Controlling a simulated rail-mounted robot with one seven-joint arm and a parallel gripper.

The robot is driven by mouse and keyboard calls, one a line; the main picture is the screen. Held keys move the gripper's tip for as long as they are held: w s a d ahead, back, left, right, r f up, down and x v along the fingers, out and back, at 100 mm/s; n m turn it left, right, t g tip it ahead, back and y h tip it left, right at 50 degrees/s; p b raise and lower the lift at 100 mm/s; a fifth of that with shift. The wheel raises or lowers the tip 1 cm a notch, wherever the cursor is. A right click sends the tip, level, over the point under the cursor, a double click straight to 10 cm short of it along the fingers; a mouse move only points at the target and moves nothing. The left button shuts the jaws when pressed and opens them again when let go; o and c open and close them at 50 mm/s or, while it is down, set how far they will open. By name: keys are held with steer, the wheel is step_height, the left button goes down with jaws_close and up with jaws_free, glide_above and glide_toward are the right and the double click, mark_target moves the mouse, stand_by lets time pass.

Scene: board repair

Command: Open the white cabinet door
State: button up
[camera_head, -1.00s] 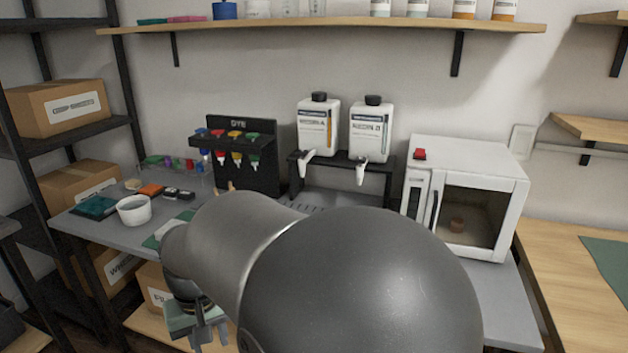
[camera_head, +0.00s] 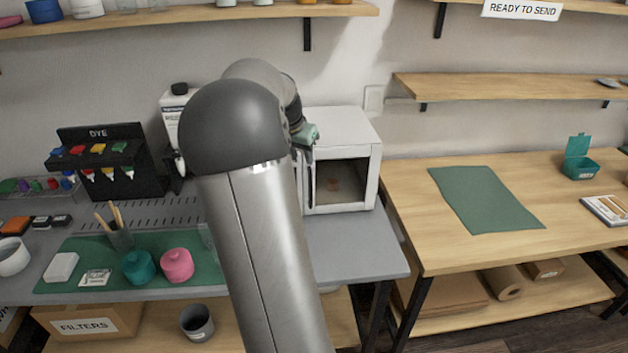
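The white cabinet (camera_head: 345,126) stands at the back right end of the grey table. Its front has a dark window framed in white, with a small brownish object (camera_head: 357,188) dimly seen behind it. The door looks shut. A dark vertical handle (camera_head: 312,184) is on the left side of the door. My gripper (camera_head: 307,152) is at the cabinet's upper left front, close to the top of the handle. A greenish part shows at my wrist. My arm hides the cabinet's left side, and the fingers are too small to read; contact with the handle cannot be told.
My arm crosses the grey table (camera_head: 355,257). To the left are a dye rack (camera_head: 100,135), a teal pot (camera_head: 138,267) and a pink pot (camera_head: 177,265). A wooden bench (camera_head: 420,205) with a green mat (camera_head: 485,198) is at right. Shelves hang above.

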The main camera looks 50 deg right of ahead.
mark_target(310, 179)
steer(key=p+x, duration=0.1)
steer(key=x, duration=1.2)
steer(key=shift+f, duration=0.3)
jaws_close()
